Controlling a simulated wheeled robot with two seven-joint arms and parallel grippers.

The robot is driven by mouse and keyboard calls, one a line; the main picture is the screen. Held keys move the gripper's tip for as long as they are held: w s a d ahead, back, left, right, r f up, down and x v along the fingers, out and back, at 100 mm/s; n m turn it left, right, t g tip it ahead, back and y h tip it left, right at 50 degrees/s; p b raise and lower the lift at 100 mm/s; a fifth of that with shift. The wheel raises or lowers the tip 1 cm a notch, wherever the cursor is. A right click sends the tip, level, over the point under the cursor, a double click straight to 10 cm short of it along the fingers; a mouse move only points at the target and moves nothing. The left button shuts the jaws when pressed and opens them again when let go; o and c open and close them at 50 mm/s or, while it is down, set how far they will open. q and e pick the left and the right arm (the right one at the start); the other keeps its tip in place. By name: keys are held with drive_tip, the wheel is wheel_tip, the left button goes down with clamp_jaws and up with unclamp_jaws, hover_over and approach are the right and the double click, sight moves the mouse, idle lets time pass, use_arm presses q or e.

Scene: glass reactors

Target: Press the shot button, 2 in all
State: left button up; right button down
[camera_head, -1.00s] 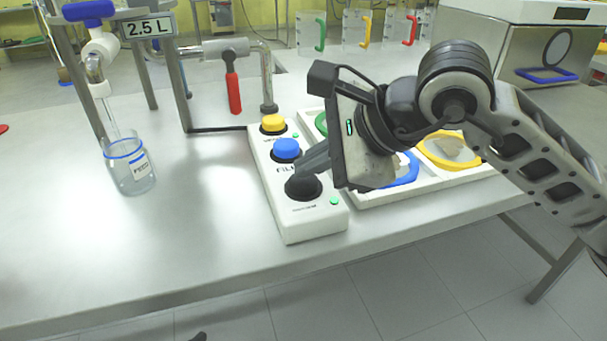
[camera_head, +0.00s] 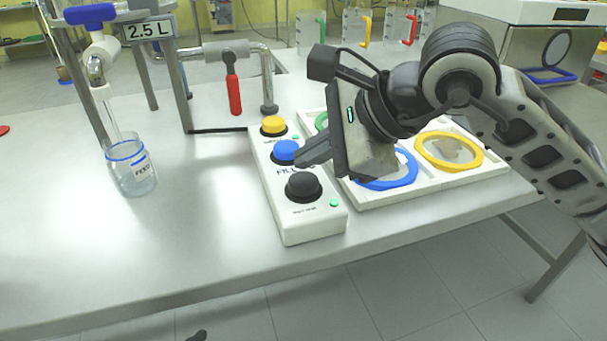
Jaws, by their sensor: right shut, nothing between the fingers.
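A white button box (camera_head: 315,225) lies on the steel table. It has a yellow button (camera_head: 273,125) at the far end, a blue button (camera_head: 286,151) in the middle and a black button (camera_head: 304,186) at the near end. The small labels are too blurred to tell which is the shot button. My right gripper (camera_head: 303,158) is shut and empty. Its fingertips are at the right side of the blue button and beyond the black one; I cannot tell whether they touch the box. A dark tip at the bottom edge (camera_head: 197,336) may be my left gripper.
A white tray (camera_head: 410,198) with green, blue and yellow rings lies right of the box. A glass jar (camera_head: 133,168) stands at the left under a tap tube. A red-handled valve (camera_head: 234,95) is behind.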

sight(312, 182)
drive_tip(key=shift+r+p, duration=1.15)
drive_tip(key=shift+r, duration=1.25)
idle(0.6)
